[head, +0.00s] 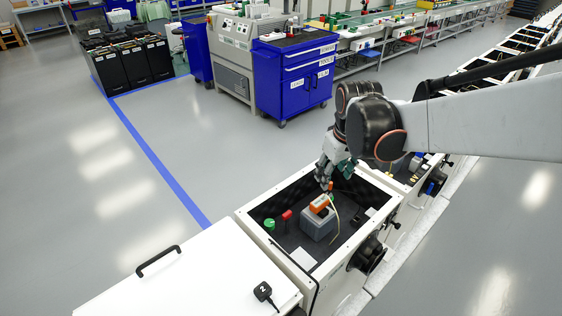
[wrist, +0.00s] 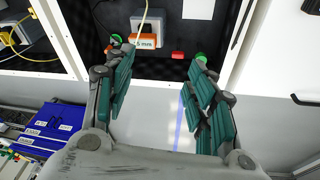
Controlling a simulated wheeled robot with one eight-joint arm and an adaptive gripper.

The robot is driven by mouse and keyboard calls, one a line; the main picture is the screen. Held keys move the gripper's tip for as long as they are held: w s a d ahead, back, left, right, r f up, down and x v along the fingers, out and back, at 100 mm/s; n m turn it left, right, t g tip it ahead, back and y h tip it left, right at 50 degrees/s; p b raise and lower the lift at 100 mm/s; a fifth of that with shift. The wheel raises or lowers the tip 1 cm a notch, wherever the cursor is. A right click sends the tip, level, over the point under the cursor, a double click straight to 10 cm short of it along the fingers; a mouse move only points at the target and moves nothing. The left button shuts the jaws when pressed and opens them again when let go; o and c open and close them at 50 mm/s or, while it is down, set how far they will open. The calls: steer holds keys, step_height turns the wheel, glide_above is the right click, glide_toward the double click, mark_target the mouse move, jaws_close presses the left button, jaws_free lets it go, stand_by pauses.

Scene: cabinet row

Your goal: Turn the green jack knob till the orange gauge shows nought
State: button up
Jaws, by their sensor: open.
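The orange gauge (head: 319,203) sits on a grey block (head: 318,224) inside the open cabinet bay. In the wrist view the gauge (wrist: 145,42) shows a reading ending in "mm"; its digits are too small to read surely. One green knob (head: 269,224) stands left of the block, beside a red button (head: 287,215); it also shows in the wrist view (wrist: 201,58), by my right finger. Another green piece (wrist: 116,40) shows beyond my left fingertip. I cannot tell which is the jack knob. My gripper (head: 325,182) is open and empty above the bay, apart from the gauge.
The bay's white rim (head: 247,228) surrounds the dark interior. A yellowish cable (head: 336,220) runs by the block. A closed white lid with a black handle (head: 158,261) lies to the left. Black knobs (head: 367,254) stick out from the cabinet's right side.

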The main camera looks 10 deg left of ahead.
steer(key=w+a+f+n+g+p, duration=0.1)
steer(key=w+a+f, duration=0.15)
steer(key=a, duration=0.25)
steer(key=w+a+f+n+p, duration=0.1)
steer(key=w+a+f+n, duration=0.1)
steer(key=a+f, duration=0.2)
steer(key=n+g+p, duration=0.2)
steer(key=n, duration=0.1)
glide_toward(269, 223)
steer(key=shift+h, duration=0.3)
steer(key=f+b, duration=0.2)
steer(key=f, duration=0.2)
steer(key=f+b, duration=0.1)
steer(key=f, duration=0.4)
steer(key=shift+a+b, duration=0.2)
steer(key=shift+b, duration=0.15)
steer(key=c, duration=1.1)
